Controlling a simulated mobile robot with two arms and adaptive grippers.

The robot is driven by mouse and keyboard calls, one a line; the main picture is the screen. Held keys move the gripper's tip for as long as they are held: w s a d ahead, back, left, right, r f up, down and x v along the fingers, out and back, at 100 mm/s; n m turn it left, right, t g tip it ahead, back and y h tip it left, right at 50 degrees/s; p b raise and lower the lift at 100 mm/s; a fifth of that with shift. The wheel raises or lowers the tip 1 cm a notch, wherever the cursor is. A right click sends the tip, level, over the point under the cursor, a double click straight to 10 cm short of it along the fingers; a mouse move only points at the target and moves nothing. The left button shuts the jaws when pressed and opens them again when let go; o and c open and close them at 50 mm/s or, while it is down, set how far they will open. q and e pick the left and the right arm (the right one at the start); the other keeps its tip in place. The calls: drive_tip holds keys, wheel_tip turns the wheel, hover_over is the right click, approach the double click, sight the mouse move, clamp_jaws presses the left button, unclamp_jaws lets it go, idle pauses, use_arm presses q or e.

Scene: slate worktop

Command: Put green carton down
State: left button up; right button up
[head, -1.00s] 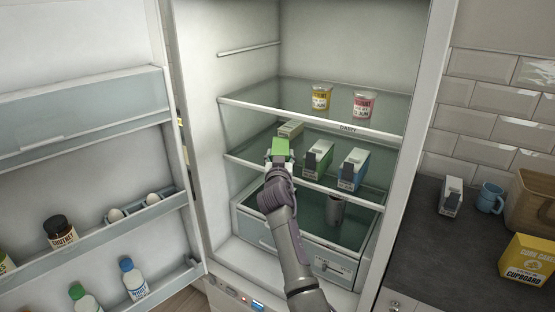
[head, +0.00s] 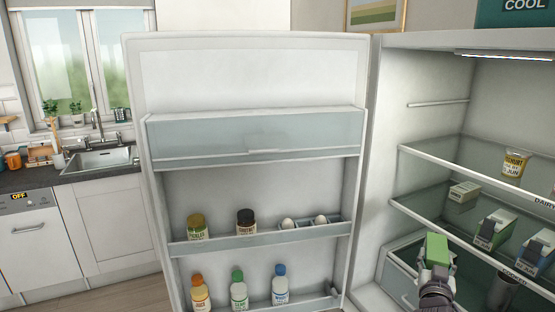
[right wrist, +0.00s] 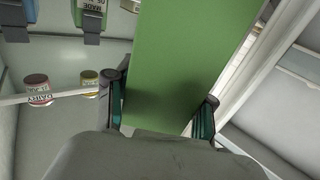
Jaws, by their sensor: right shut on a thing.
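The green carton (head: 438,250) is held in my right gripper (head: 436,268), in front of the open fridge, left of the shelved cartons. In the right wrist view the carton's plain green face (right wrist: 185,60) fills the middle, with a finger of my right gripper (right wrist: 160,100) on either side. The carton's lower part is hidden by the gripper in the head view. I cannot tell whether it touches a shelf. My left gripper is not in view.
The middle glass shelf (head: 412,208) bears a beige carton (head: 463,193), another green carton (head: 495,228) and a blue carton (head: 541,249). A yoghurt cup (head: 515,163) stands on the upper shelf. A drawer (head: 400,282) lies below. The open fridge door (head: 250,185) holds jars, eggs and bottles.

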drive_tip(key=s+a+f+n+t+y, duration=0.1)
drive_tip(key=s+a+f+n+y, duration=0.15)
drive_tip(key=s+a, duration=0.45)
drive_tip(key=s+a+f+n+t+y, duration=0.1)
drive_tip(key=s+a+f+y, duration=0.2)
drive_tip(key=s+a, duration=0.45)
drive_tip(key=s+a+r+n+y, duration=0.2)
drive_tip(key=s+a, duration=0.5)
drive_tip(key=s, duration=0.5)
drive_tip(key=shift+s+a+r+y, duration=0.25)
drive_tip(key=shift+s+y, duration=0.15)
drive_tip(key=shift+y, duration=0.25)
